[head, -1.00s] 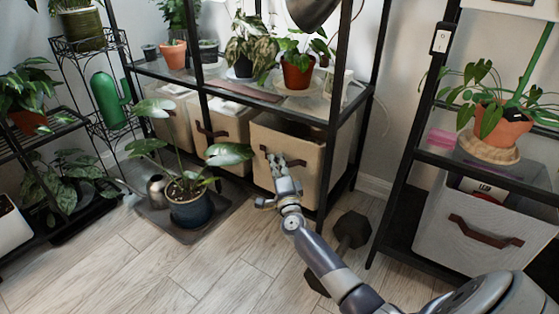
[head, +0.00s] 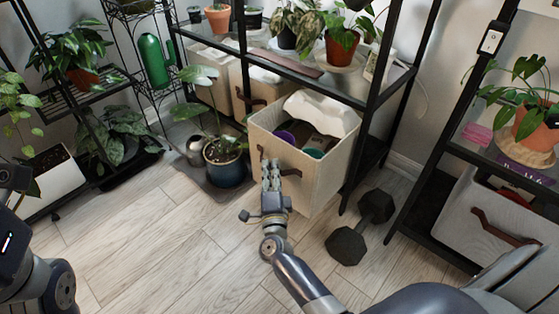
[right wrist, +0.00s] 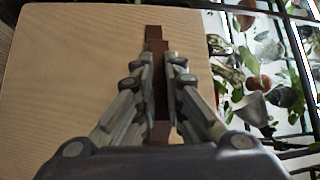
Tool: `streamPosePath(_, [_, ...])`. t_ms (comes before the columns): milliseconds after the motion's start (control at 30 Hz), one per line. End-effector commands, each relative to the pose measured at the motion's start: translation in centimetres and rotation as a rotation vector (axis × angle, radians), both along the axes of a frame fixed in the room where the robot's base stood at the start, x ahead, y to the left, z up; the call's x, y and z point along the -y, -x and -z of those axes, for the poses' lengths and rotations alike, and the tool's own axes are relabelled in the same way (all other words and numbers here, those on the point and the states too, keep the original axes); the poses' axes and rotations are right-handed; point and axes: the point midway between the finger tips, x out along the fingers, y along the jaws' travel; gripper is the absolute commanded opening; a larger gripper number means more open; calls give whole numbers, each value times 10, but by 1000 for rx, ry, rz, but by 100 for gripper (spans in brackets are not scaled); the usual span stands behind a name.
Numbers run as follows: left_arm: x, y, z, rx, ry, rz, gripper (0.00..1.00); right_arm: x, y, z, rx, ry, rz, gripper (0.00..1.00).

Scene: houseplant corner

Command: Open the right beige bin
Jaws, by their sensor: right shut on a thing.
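The right beige bin (head: 309,185) is pulled forward out of the lower shelf, its open top showing the contents. Inside are a white moulded piece (head: 322,113), a purple round item (head: 285,137) and a teal one. My right gripper (head: 270,172) is at the bin's front, shut on its brown strap handle. In the right wrist view the fingers (right wrist: 160,62) close on both sides of the handle (right wrist: 154,36) against the beige front panel (right wrist: 75,75). Part of my left arm shows at the left edge; its gripper fingers are out of view.
A dark dumbbell (head: 361,226) lies on the floor right of the bin. A blue-potted plant (head: 226,168) stands on a dark mat to the left. The black shelf's posts flank the bin. A grey bin (head: 490,215) sits at right. The foreground floor is mostly clear.

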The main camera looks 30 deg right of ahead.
Motion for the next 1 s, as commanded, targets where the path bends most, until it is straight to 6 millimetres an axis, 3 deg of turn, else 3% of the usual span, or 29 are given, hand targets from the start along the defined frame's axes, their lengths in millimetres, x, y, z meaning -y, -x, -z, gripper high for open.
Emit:
streamPosePath(467, [0, 0, 1, -4, 1, 1, 40, -4, 3, 1, -1, 0, 2, 0])
streamPosePath(500, [0, 0, 1, -4, 1, 1, 40, -4, 2, 1, -1, 0, 2, 19])
streamPosePath(567, [0, 0, 1, -4, 1, 1, 40, -4, 2, 1, -1, 0, 2, 30])
streamPosePath(1000, [0, -1, 1, -4, -1, 0, 40, -8, 10, 2, -2, -1, 1, 30])
